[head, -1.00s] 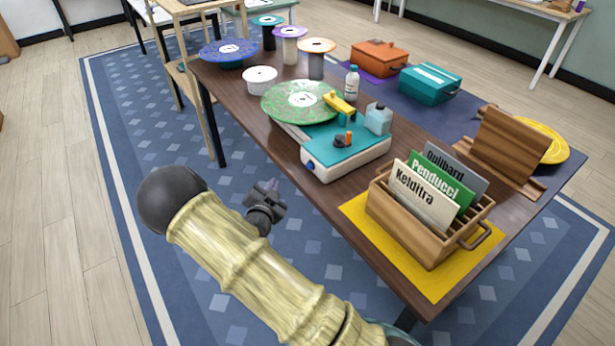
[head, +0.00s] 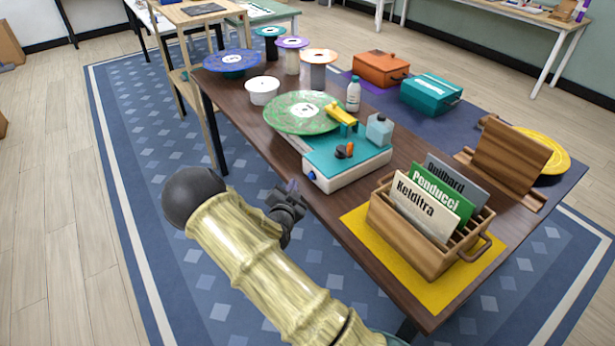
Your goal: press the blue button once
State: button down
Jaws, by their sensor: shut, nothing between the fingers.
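The blue button (head: 312,176) is a small round knob on the front left corner of a white and teal record player (head: 345,172). The player stands at the near edge of the brown table, with a green speckled record (head: 302,112) at its far end. My gripper (head: 293,187) is shut and empty. In the head view it appears just left of the blue button, by the table's near edge, with a visible gap between them. The fingertips are small and dark, so their exact distance from the button is hard to tell.
A wooden crate of labelled record sleeves (head: 418,240) stands on a yellow mat to the right. On the player are a yellow arm (head: 341,116), an orange-tipped knob (head: 349,149) and a pale blue bottle (head: 379,130). A white bowl (head: 263,91) stands behind.

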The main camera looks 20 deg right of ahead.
aim_at(309, 176)
jog(key=shift+w+d, duration=0.2)
jog(key=shift+d, duration=1.25)
jog(key=shift+a, duration=0.15)
dwell(0.7)
jog(key=shift+w+d+b, duration=0.15)
jog(key=shift+d+b, duration=0.25)
jog(key=shift+w+d, duration=0.15)
jog(key=shift+d, duration=0.35)
dwell(0.7)
jog(key=shift+d+r, duration=0.25)
jog(key=shift+d, duration=0.2)
dwell(0.6)
jog(key=shift+a+b, duration=0.15)
jog(key=shift+b, duration=0.15)
jog(key=shift+s+a+f, duration=0.1)
jog(key=shift+s+a, duration=0.05)
jog(key=shift+a, duration=0.25)
jog(key=shift+s+a+f, duration=0.1)
jog(key=shift+a, duration=0.45)
